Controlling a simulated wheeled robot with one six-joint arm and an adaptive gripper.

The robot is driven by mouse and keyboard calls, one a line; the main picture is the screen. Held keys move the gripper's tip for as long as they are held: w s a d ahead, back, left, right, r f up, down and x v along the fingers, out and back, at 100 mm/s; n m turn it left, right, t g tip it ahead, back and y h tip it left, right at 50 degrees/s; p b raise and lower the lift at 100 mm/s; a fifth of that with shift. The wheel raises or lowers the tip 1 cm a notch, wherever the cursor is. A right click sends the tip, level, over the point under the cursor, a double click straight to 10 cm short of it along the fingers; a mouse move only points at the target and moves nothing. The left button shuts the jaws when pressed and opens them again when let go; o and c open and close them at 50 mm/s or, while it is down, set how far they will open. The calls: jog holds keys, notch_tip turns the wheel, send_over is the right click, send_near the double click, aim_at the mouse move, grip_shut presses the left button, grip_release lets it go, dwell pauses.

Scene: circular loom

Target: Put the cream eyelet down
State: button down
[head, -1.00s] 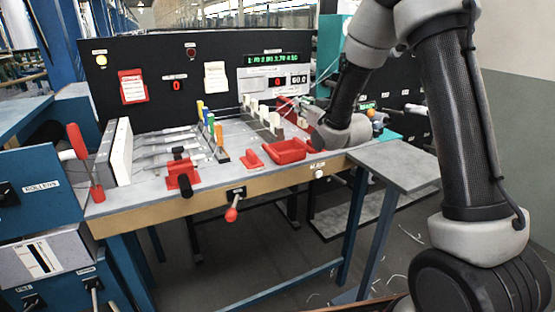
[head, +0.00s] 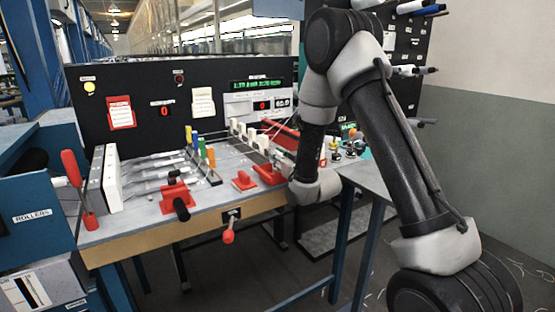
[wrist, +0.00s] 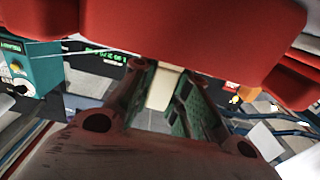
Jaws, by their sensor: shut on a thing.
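In the wrist view a cream piece, the cream eyelet (wrist: 162,90), sits between the dark green finger pads of my gripper (wrist: 165,88). My gripper is shut on it. A large red surface fills the top of the wrist view, close to the camera, and hides part of the scene. In the head view my gripper and the eyelet are hidden behind my arm, at the right front of the loom table (head: 222,194).
Several pale guides (head: 250,134) stand behind. A grey side table (head: 368,178) is at the right.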

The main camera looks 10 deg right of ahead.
jog(key=shift+f, duration=0.35)
jog(key=c, duration=1.4)
grip_release()
jog(key=shift+r, duration=0.2)
